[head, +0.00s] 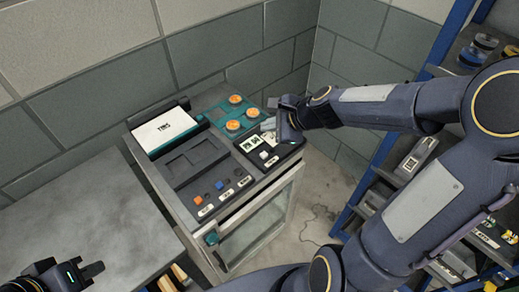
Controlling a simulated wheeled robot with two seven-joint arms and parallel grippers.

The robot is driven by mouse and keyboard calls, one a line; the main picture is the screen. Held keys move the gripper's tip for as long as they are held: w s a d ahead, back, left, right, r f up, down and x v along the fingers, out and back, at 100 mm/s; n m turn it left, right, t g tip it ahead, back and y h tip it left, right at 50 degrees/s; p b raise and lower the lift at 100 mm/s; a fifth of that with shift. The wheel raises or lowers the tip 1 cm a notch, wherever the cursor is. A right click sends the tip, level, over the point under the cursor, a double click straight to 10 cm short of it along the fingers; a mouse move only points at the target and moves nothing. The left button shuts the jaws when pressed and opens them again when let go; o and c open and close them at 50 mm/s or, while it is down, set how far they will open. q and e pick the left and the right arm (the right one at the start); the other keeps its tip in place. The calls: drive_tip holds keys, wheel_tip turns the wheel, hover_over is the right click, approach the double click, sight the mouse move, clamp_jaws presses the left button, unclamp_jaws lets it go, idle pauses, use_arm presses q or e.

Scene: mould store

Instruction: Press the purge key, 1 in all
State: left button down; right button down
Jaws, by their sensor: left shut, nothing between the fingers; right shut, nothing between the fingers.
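The machine's control top (190,165) stands in the middle of the head view. An orange key (198,200), a blue key (219,186) and dark keys (238,172) line its front edge, with small white labels that I cannot read. Pale keys (264,155) sit at its right end beside white printed cards (248,144). I cannot tell which key is purge. My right gripper (284,138) is shut and empty over the right end of the panel, hiding part of it; contact cannot be told. My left gripper (97,268) is shut and empty at the lower left, away from the keys.
Three orange round knobs (235,99) stand on a teal plate at the back. A white sheet or screen (163,130) is at the back left. A grey table (90,215) adjoins on the left. A blue-framed shelf (372,150) with parts stands right. Block walls close the back.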

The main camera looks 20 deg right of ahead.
sight(264, 155)
wheel_tip(264, 155, down, 9)
drive_tip(key=b, duration=0.8)
drive_tip(key=shift+b, duration=0.3)
idle(1.6)
drive_tip(key=shift+f+b, duration=0.35)
drive_tip(key=shift+f+b, duration=0.45)
drive_tip(key=shift+f, duration=0.05)
idle(0.5)
drive_tip(key=shift+r, duration=0.15)
drive_tip(key=shift+r+p, duration=0.8)
drive_tip(key=shift+p, duration=0.1)
